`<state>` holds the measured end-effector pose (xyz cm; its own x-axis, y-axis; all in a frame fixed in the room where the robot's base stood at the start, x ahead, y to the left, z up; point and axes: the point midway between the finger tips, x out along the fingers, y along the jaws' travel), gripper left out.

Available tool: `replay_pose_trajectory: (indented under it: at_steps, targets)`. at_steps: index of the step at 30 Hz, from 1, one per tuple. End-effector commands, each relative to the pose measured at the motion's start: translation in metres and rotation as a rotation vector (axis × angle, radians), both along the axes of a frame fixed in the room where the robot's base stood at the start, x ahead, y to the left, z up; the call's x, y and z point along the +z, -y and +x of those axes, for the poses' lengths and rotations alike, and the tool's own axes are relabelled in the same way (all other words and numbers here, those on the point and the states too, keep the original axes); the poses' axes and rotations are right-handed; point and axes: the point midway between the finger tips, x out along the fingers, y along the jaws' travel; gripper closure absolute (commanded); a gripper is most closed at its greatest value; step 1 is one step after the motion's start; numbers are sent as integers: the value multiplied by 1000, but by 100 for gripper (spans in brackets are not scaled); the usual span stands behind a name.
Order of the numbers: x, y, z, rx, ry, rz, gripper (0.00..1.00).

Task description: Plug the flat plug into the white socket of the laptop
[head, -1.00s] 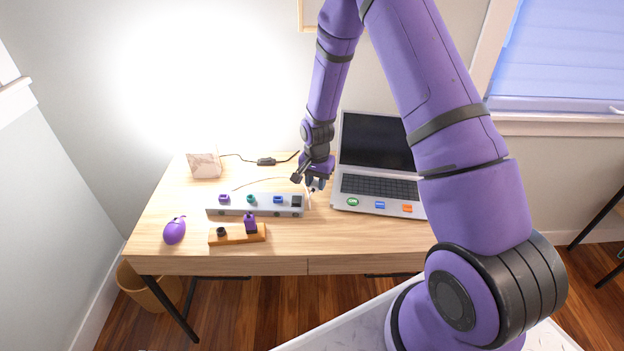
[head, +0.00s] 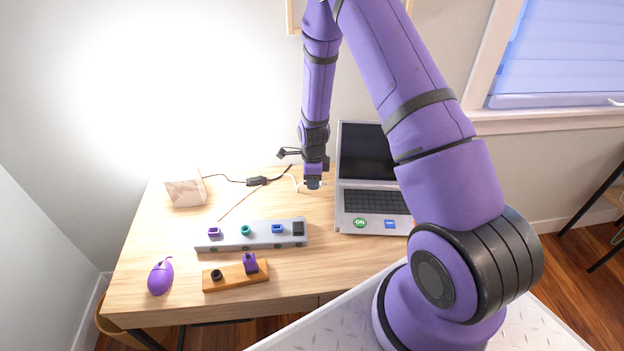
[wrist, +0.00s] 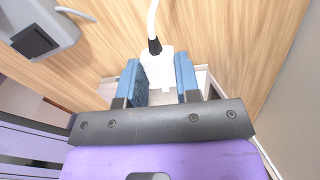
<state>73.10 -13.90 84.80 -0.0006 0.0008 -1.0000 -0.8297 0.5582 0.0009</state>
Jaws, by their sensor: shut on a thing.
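The silver laptop (head: 374,226) stands open on the desk. My gripper (head: 313,186) is just left of the laptop's left side, level with its keyboard. In the wrist view, the blue-padded fingers (wrist: 160,85) are shut on a white plug (wrist: 158,68), gripped from both sides. A white cord (wrist: 152,18) runs up from the plug's dark collar. A pale surface (wrist: 205,78) shows beyond the fingers, partly hidden, and I cannot tell what it is. I cannot make out the white socket. I cannot tell whether the plug touches the laptop.
A grey power strip (head: 262,242) with coloured sockets lies in front; its end shows in the wrist view (wrist: 65,15). An orange block (head: 228,281) holds a purple plug (head: 250,263). A purple mouse (head: 160,276) and a black cable box (head: 257,180) are on the desk.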

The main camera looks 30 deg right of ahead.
Motion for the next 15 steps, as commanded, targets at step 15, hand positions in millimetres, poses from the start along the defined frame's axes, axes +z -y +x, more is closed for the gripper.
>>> replay_pose_trajectory:
  at_steps: [15]
  targets:
    - [-7, 0, -1, 2, -2, 0, 98]
